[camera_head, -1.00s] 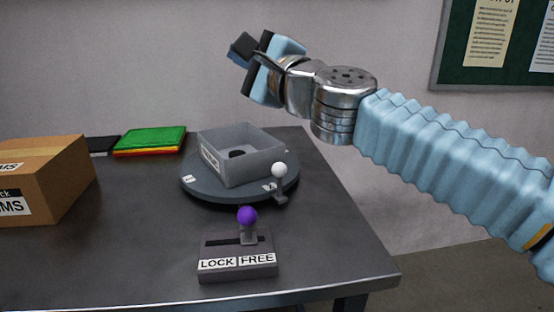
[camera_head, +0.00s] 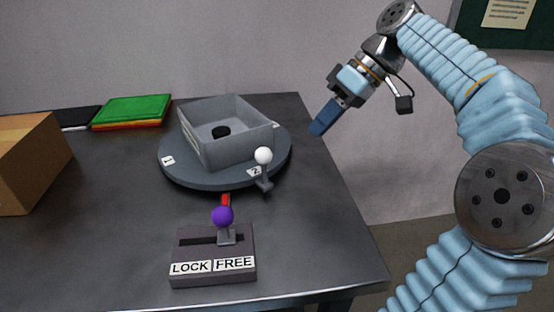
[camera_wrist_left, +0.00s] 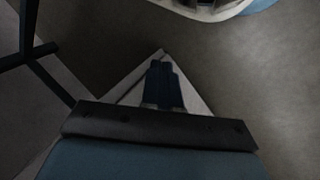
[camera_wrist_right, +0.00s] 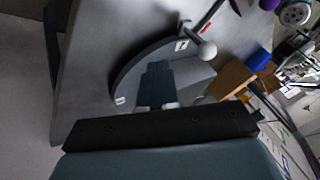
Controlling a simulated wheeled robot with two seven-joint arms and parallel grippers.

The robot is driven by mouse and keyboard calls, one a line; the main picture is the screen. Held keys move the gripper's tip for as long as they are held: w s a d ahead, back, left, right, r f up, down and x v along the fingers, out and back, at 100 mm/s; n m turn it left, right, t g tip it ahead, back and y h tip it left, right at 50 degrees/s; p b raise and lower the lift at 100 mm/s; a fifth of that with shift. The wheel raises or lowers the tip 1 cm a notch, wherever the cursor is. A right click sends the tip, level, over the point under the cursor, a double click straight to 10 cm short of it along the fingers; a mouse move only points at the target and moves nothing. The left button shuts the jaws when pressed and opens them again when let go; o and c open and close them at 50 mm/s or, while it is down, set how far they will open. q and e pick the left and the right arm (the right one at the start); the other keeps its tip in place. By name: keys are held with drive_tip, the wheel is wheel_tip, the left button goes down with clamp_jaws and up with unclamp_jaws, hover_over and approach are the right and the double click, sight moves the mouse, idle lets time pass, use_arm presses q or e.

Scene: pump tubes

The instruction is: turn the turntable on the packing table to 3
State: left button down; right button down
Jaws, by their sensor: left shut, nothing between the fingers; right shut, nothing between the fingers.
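The round grey turntable (camera_head: 178,174) sits on the packing table (camera_head: 100,240) and carries an open grey box (camera_head: 235,137). Number labels show on its rim; the one at the front right reads 2, beside a post with a white ball (camera_head: 263,155). A red mark (camera_head: 226,199) is on the table at the turntable's front. In front stands a lever with a purple knob (camera_head: 222,216), on the FREE side of its LOCK/FREE base. My right gripper (camera_head: 318,128) is shut and empty, right of the turntable and apart from it. My left gripper (camera_wrist_left: 163,82) is shut over the floor.
A brown carton (camera_head: 30,165) stands at the table's left. A green-topped stack (camera_head: 130,111) and a dark flat item (camera_head: 80,118) lie at the back left. The table's right strip beside the turntable is clear.

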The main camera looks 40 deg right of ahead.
drive_tip(key=b+x, duration=0.1)
drive_tip(key=x, duration=0.8)
drive_tip(key=a, duration=0.2)
drive_tip(key=shift+s+a+r, duration=0.2)
drive_tip(key=shift+s+a, duration=0.05)
drive_tip(key=shift+a+p, duration=0.3)
drive_tip(key=shift+a, duration=0.4)
drive_tip(key=shift+s, duration=0.1)
